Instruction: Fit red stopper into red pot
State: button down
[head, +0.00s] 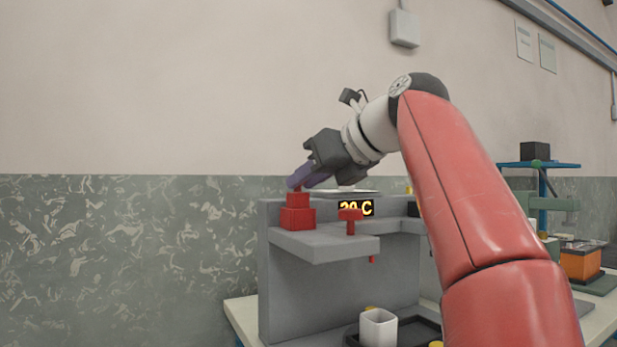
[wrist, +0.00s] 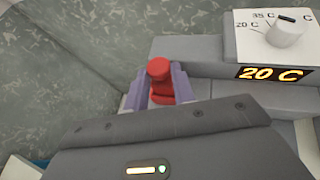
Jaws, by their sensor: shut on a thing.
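The red stopper (head: 298,199) is at the left end of the grey stand's shelf, directly above the red pot (head: 297,219). The pot is the wider red block standing on the shelf. My gripper (head: 297,184) reaches in from the right and is shut on the stopper's top. In the wrist view, the stopper's round red knob (wrist: 158,68) stands between my two purple fingers. A wider red part shows below it. The stopper looks upright and in line with the pot. How deep it sits in the pot cannot be told.
A white dial (wrist: 289,33) is above the display. A white cup (head: 378,328) stands below the shelf. The space left of the stand is clear.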

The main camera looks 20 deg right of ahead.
jog(key=shift+f+b, duration=0.85)
jog(key=shift+f, duration=0.15)
jog(key=c, duration=1.1)
grip_release()
jog(key=p+v, duration=0.1)
jog(key=v, duration=0.6)
jog(key=shift+s+d+r, duration=0.1)
jog(key=shift+s, duration=0.25)
jog(key=shift+d, duration=0.1)
